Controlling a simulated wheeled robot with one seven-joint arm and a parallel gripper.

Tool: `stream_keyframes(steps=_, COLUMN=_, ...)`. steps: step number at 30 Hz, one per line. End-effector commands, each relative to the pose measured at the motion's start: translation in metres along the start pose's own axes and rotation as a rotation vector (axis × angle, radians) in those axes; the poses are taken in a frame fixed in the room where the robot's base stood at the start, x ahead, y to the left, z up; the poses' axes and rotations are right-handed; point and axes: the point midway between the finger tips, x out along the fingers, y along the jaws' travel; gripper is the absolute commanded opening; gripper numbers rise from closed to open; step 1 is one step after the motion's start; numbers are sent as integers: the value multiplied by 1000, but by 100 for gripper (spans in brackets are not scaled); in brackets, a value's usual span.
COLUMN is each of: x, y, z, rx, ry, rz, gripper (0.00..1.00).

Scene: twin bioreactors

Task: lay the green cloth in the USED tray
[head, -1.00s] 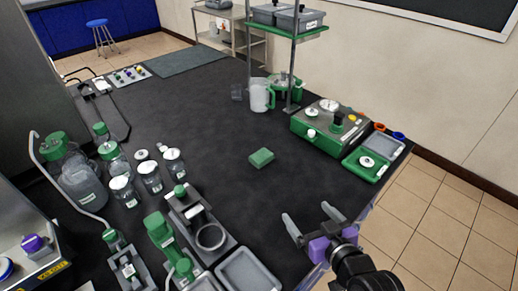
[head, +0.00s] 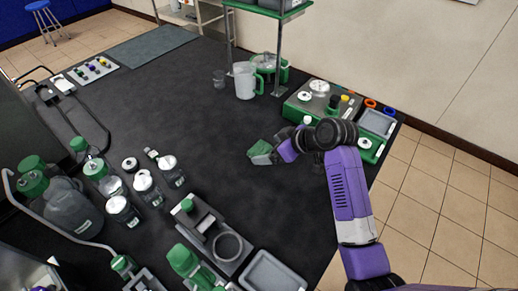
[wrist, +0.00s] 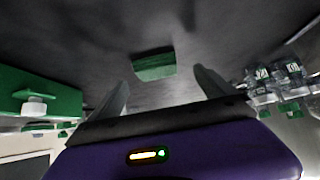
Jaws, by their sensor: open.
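The green cloth (head: 260,154) is a small folded block on the dark bench top, right of the middle. My gripper (head: 276,146) is close at its right side, low over the bench. In the wrist view the cloth (wrist: 154,66) lies ahead of and between the two spread fingertips (wrist: 161,80), with clear gaps on both sides. My gripper is open and holds nothing. I cannot read a USED label. One empty grey tray (head: 272,274) lies at the near edge, and another grey tray (head: 377,122) is by the green device at the right.
The green device (head: 318,100) stands behind my gripper, partly hidden by my arm. A clear jug (head: 244,80) stands near the shelf post. Bottles and jars (head: 122,208) crowd the left, and a grey-green stand (head: 212,232) is at the front. The bench middle is clear.

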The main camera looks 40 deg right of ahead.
Motion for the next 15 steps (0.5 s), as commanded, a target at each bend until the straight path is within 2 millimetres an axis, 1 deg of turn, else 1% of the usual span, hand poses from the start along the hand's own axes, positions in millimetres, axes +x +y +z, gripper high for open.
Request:
stream_keyframes(steps=6, x=30, y=6, z=-4, rx=1, ry=-2, rz=-1, gripper=94)
stream_keyframes(steps=9, x=39, y=6, z=-3, rx=2, ry=-2, rz=0, gripper=94)
stream_keyframes(steps=15, x=43, y=6, z=-3, rx=1, ry=0, rz=2, gripper=94)
